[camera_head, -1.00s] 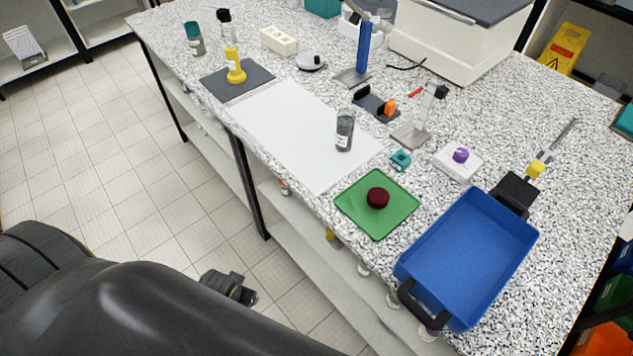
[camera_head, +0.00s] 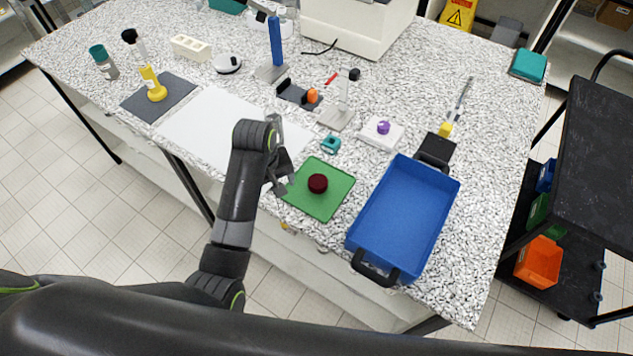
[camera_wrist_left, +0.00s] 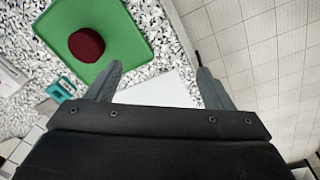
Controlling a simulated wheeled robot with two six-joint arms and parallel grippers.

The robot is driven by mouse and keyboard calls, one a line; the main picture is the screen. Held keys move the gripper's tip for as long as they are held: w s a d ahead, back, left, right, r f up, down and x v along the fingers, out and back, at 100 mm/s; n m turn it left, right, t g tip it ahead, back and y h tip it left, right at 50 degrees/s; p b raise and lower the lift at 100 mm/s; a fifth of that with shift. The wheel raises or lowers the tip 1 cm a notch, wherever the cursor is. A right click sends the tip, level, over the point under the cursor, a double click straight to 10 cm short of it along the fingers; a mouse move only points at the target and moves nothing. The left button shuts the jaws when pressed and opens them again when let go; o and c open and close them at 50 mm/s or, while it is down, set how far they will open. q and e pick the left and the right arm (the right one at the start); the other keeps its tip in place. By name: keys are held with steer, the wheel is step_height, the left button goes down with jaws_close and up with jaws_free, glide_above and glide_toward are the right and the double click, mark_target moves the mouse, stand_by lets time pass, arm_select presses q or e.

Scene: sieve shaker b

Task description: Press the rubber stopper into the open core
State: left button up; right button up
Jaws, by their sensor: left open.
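The rubber stopper (camera_head: 318,183) is a dark red round disc lying on a green mat (camera_head: 333,205) near the table's front edge. It also shows at the upper left of the wrist view (camera_wrist_left: 86,45). My left gripper (camera_head: 283,176) is just left of the stopper, above the mat's left edge, apart from the stopper. In the wrist view its two fingers (camera_wrist_left: 160,80) are spread with nothing between them. The core, a grey cylinder seen earlier on the white sheet (camera_head: 205,128), is hidden now, apparently behind my left arm. My right gripper is not in view.
A blue tray (camera_head: 405,215) with black handles stands right of the mat. A small teal object (camera_head: 331,145), a white block with a purple knob (camera_head: 382,133) and a grey stand (camera_head: 338,117) lie behind it. A yellow-based tool (camera_head: 154,90) stands on a dark mat at left.

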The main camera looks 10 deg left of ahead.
arm_select(q)
steer(key=w+d+r+n+g, duration=0.1)
steer(key=w+d+r, duration=0.7)
steer(key=d, duration=0.2)
steer(key=shift+r, duration=0.3)
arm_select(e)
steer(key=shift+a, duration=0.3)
